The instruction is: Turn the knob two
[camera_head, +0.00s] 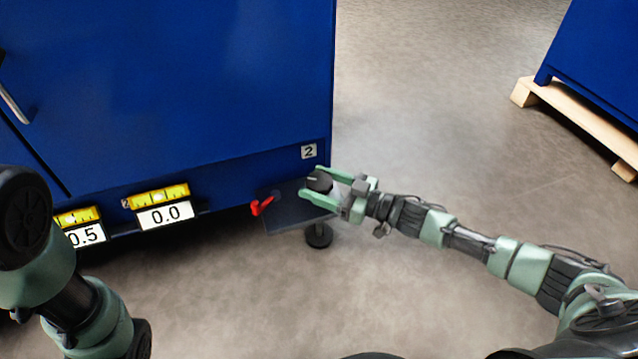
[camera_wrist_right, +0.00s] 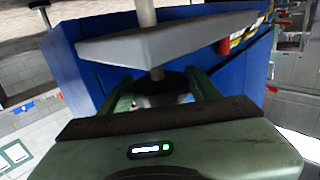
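The label "2" (camera_head: 308,151) is on the lower right of the blue cabinet. Below it, a black round knob (camera_head: 320,181) sits just above a grey plate. My right gripper (camera_head: 317,184) has its two green fingers spread, one on each side of the knob. In the right wrist view the dark knob (camera_wrist_right: 160,92) also shows between the fingers, below the grey plate (camera_wrist_right: 165,40). Whether the fingers touch it is hard to see. The knob's near side is partly hidden by the gripper. My left arm is at the lower left; its gripper is out of view.
A red handle (camera_head: 262,205) is left of the knob. Yellow gauges with the signs "0.0" (camera_head: 165,214) and "0.5" (camera_head: 86,235) are along the cabinet's lower edge. A black foot (camera_head: 318,236) stands below the plate. Another blue cabinet on a wooden pallet (camera_head: 575,117) is far right. The floor between is clear.

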